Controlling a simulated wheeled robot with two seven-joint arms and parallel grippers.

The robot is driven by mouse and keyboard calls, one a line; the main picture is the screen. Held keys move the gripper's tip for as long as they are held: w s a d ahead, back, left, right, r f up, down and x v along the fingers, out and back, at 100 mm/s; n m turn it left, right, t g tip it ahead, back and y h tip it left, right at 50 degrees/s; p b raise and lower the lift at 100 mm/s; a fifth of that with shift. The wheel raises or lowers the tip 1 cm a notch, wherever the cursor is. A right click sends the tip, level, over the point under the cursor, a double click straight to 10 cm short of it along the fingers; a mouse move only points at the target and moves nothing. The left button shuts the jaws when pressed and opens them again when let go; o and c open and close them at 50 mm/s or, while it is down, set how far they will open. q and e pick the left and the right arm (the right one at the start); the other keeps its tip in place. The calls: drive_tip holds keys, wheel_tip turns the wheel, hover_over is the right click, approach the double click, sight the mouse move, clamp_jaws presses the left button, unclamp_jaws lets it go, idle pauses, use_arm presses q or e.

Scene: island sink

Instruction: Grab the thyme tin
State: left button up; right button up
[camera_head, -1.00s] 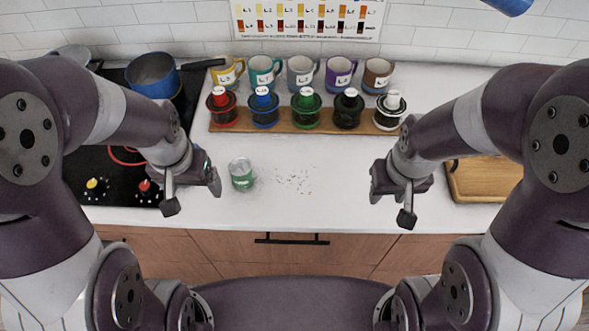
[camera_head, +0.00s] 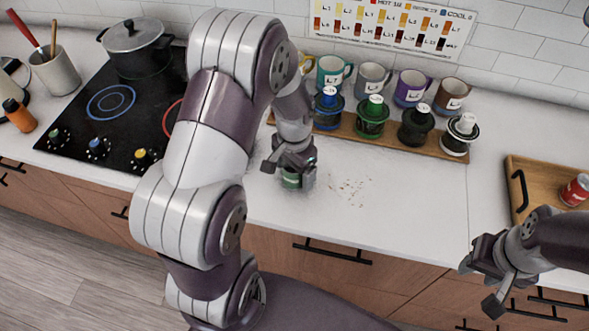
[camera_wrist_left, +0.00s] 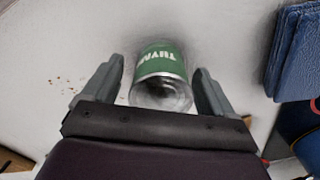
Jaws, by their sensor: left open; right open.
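The thyme tin is a small green and silver can (camera_head: 291,181) on the white counter, partly hidden by my left gripper in the head view. In the left wrist view the tin (camera_wrist_left: 161,68), with "THYME" lettering, lies between the two fingers. My left gripper (camera_head: 290,172) is open around the tin, with a visible gap at each finger; it also shows in the left wrist view (camera_wrist_left: 160,88). My right gripper (camera_head: 485,287) is open and empty, at the counter's front edge on the right.
A wooden rack (camera_head: 390,142) with several coloured-lid pots stands behind, with mugs at its back. A black cooktop (camera_head: 115,105) with a pot (camera_head: 137,45) is at left. A wooden tray (camera_head: 530,185) holding a red can (camera_head: 576,190) is at right. Crumbs (camera_head: 352,190) lie right of the tin.

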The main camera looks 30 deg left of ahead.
use_arm(q)
drive_tip(key=shift+a+f, duration=0.1)
drive_tip(key=shift+f, duration=0.05)
drive_tip(key=c, duration=1.2)
drive_tip(key=shift+o, duration=0.2)
